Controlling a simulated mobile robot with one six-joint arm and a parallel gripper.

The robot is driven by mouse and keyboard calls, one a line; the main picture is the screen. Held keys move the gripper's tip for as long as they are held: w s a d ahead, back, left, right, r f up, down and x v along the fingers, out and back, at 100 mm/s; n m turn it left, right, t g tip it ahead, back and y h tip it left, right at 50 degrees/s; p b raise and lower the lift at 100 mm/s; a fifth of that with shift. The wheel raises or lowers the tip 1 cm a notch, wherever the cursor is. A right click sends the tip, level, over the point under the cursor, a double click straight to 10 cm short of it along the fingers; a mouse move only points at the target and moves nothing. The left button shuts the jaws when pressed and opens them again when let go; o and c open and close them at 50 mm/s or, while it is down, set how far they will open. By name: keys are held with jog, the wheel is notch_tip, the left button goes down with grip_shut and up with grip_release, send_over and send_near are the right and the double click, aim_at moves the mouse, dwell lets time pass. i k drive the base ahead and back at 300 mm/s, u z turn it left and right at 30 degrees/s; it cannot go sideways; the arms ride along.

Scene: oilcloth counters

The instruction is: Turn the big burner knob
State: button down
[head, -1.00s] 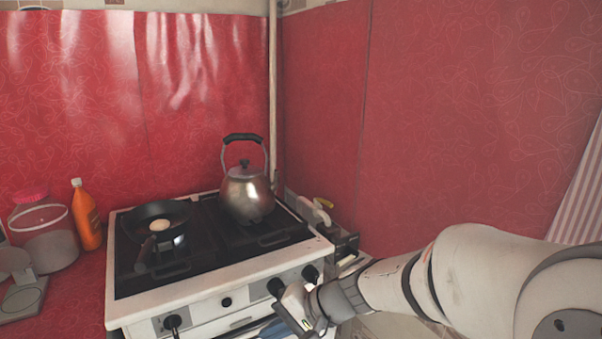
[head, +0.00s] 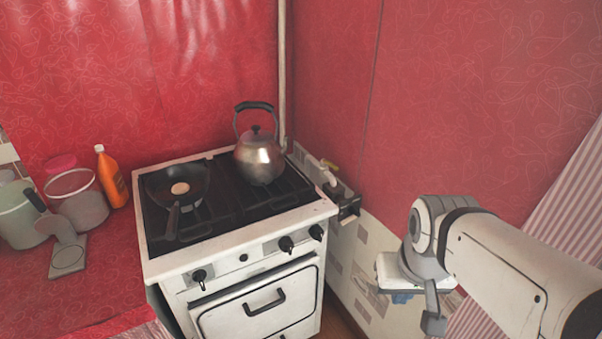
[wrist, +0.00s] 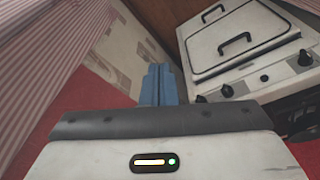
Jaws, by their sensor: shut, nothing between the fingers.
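The white stove (head: 230,243) has dark knobs on its front panel: a left knob (head: 199,276), a middle-right knob (head: 286,244) and a right knob (head: 316,232). I cannot tell which one is the big burner knob. In the wrist view the stove, tilted, shows two knobs (wrist: 305,57) (wrist: 227,91) at upper right. My gripper (head: 402,298) is to the right of the stove, apart from the knobs. Its blue fingers (wrist: 158,85) are together and empty in the wrist view. Its tips are mostly hidden behind its body in the head view.
A kettle (head: 260,160) and a pan with an egg (head: 172,205) stand on the stove top. An orange bottle (head: 112,178) and jars stand at left. Striped cloth (head: 560,215) hangs at right.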

aim_at(285, 243)
jog(key=u, duration=0.05)
jog(key=k, duration=1)
jog(key=u, duration=0.45)
jog(key=i, duration=0.8)
jog(key=z, duration=0.05)
